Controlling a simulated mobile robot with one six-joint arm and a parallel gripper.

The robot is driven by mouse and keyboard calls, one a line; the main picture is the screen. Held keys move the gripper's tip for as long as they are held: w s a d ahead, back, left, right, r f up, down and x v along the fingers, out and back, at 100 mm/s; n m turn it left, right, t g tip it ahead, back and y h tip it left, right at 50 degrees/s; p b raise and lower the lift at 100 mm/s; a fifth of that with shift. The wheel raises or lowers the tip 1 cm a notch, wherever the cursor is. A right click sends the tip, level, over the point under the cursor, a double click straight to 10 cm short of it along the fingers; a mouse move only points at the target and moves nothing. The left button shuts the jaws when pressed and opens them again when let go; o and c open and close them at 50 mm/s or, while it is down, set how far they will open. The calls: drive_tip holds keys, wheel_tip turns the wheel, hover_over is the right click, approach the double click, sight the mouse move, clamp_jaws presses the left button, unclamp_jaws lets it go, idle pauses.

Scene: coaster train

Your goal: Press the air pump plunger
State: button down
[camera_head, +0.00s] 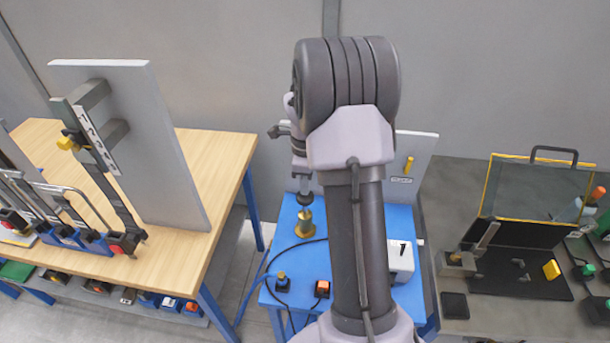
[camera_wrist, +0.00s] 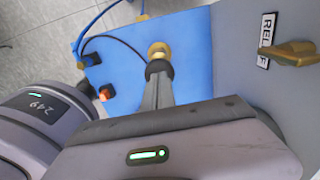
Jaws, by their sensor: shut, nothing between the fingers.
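The air pump (camera_head: 304,225) is a small brass body with a dark round plunger knob (camera_head: 305,198) on top, standing on the blue table. My gripper (camera_head: 304,187) points down directly over it, fingers closed together and holding nothing. In the wrist view the closed fingers (camera_wrist: 157,92) end at the black knob (camera_wrist: 158,68), with the brass body (camera_wrist: 159,50) showing just beyond. The fingertips look to be at the knob; whether they touch it I cannot tell for certain.
A grey panel (camera_head: 419,148) with a brass relief lever (camera_head: 408,165) stands at the blue table's back. A white box (camera_head: 401,263), a button box (camera_head: 282,283) and an orange-topped box (camera_head: 322,289) stand nearer, with cables. A wooden table (camera_head: 228,160) is left, a dark bench (camera_head: 490,322) right.

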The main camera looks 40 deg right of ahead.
sight(305, 200)
drive_tip(key=shift+f, duration=0.3)
wheel_tip(305, 200, down, 6)
drive_tip(key=b, duration=0.5)
drive_tip(key=shift+s+a+r, duration=0.1)
drive_tip(key=shift+s+a, duration=0.05)
drive_tip(key=shift+s, duration=0.05)
drive_tip(key=shift+r+p, duration=0.35)
drive_tip(key=shift+p, duration=0.05)
wheel_tip(305, 200, up, 14)
drive_tip(key=p, duration=0.4)
drive_tip(key=shift+w, duration=0.2)
